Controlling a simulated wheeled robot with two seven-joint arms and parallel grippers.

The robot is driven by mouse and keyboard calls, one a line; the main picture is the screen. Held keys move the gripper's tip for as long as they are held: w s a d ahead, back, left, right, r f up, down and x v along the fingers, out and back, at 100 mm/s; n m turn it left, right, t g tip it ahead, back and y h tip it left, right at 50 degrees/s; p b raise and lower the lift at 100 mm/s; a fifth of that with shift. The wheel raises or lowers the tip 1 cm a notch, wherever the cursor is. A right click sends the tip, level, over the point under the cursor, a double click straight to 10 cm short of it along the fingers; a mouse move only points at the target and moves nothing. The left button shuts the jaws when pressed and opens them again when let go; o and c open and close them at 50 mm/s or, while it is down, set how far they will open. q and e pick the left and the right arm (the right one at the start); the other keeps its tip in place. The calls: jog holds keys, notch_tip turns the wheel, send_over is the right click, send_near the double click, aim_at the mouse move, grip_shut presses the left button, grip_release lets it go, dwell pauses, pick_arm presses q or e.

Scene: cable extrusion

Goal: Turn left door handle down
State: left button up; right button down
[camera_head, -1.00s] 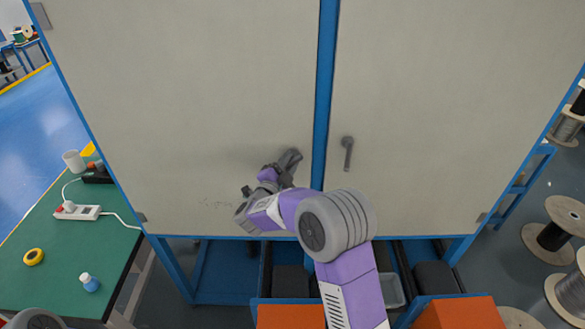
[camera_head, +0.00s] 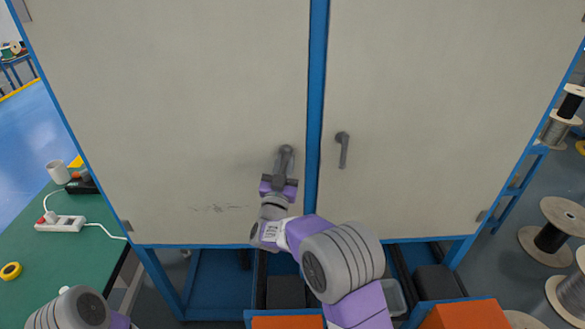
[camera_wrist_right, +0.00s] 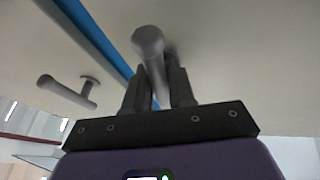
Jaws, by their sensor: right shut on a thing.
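The left door handle (camera_head: 286,151) is a grey lever on the left cabinet door, just left of the blue centre post. It hangs nearly straight down from its pivot. My right gripper (camera_head: 282,172) comes from below and is shut on the lever, partly hiding it. In the right wrist view, the handle's round pivot end (camera_wrist_right: 148,42) shows above the dark fingers, with the lever between them (camera_wrist_right: 156,85). My left gripper is out of view; only a piece of my left arm shows at the lower left.
The right door handle (camera_head: 343,150) hangs down on the right door, close by. A green table (camera_head: 40,285) with a white power strip (camera_head: 60,223) and yellow tape (camera_head: 11,271) stands at the left. Cable spools (camera_head: 552,235) stand at the right. Orange boxes (camera_head: 460,313) lie below the doors.

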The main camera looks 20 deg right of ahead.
jog(key=shift+r+n+t+y+b, duration=0.1)
jog(key=shift+n+t+y+b, duration=0.25)
jog(key=shift+n, duration=0.65)
jog(key=c, duration=1)
grip_release()
jog(key=b+v, duration=0.1)
jog(key=v, duration=0.6)
jog(key=shift+s, duration=0.25)
jog(key=shift+f, duration=0.25)
